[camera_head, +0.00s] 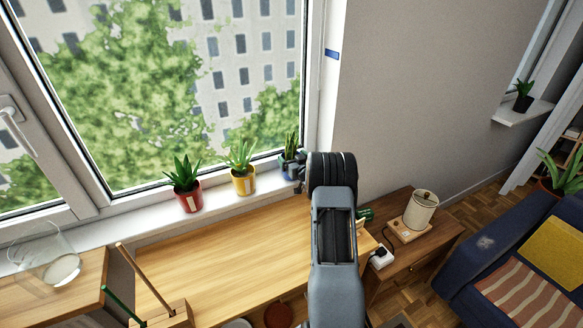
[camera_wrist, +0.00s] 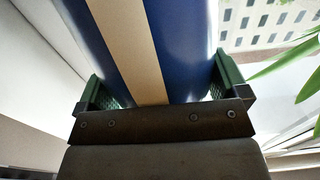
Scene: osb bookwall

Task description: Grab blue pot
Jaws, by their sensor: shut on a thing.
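The blue pot (camera_head: 287,168) with a spiky green plant stands at the right end of the white windowsill, partly hidden behind my arm in the head view. In the wrist view the blue pot (camera_wrist: 185,50) fills the upper middle, with a beige vertical band on it. My gripper (camera_wrist: 160,92) has its green finger pads on both sides of the pot, shut on it. In the head view only a dark part of my gripper (camera_head: 299,172) shows beside the pot. The pot's base is hidden, so I cannot tell whether it touches the sill.
A yellow pot (camera_head: 243,181) and a red pot (camera_head: 190,197), each with a plant, stand to the left on the sill (camera_head: 218,190). The window is behind them. A wooden desktop (camera_head: 230,245) lies below, mostly clear. A glass jar (camera_head: 45,262) stands at left, a lamp (camera_head: 421,208) at right.

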